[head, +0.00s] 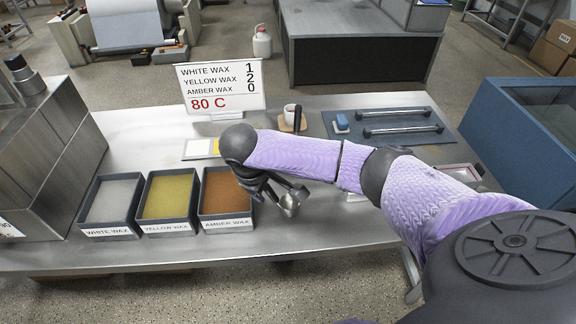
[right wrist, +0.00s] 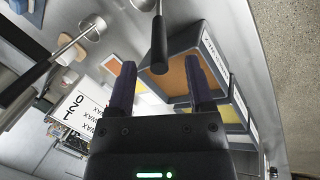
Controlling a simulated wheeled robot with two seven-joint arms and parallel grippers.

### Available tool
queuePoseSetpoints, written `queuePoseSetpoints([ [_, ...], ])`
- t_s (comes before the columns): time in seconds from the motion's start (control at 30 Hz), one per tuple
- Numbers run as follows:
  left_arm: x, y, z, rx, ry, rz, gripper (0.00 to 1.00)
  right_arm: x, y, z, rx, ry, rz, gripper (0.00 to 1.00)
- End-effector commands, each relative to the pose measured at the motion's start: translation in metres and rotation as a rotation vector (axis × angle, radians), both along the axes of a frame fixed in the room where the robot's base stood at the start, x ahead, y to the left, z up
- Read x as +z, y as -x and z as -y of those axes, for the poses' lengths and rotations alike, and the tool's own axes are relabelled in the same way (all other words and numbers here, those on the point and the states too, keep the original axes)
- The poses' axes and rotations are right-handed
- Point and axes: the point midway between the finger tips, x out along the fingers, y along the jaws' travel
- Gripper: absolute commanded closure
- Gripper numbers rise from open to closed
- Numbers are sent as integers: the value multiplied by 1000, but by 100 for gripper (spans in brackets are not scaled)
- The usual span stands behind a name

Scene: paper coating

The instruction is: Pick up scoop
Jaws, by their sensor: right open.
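A scoop with a metal bowl (head: 290,206) is beside the amber wax tray, at its right, partly hidden by my right gripper. In the right wrist view its black handle (right wrist: 158,45) points toward me, its end between my fingertips in the picture; its bowl is mostly cut off at the top edge. My right gripper (head: 277,194) is open at the scoop. Its two fingers (right wrist: 160,65) show apart in the right wrist view, with no clear contact on the handle. My left gripper is not in view.
Trays of white wax (head: 82,220), yellow wax (head: 140,215) and amber wax (head: 203,212) stand along the table's front. Behind are a sign (head: 222,88), a mug (head: 290,113) and a blue mat (head: 340,135) with metal bars. Another metal tool (right wrist: 92,28) shows in the right wrist view.

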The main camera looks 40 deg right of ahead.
Motion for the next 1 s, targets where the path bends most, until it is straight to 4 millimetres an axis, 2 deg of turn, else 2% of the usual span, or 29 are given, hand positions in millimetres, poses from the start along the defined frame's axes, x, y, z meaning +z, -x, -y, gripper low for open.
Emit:
queuePoseSetpoints([
  [0.03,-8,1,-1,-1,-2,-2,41,-13,-4,3,-2,1,-2,33],
  [0.13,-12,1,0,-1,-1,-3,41,-28,-7,8,0,0,-1,33],
  [0.4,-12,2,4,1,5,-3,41,-31,-8,10,3,-1,1,33],
  [0.7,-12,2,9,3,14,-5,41,-31,-8,10,2,-1,1,96],
  [0.73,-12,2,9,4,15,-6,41,-31,-8,10,2,-1,1,100],
  [1.0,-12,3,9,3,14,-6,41,-31,-8,10,2,-1,2,100],
])
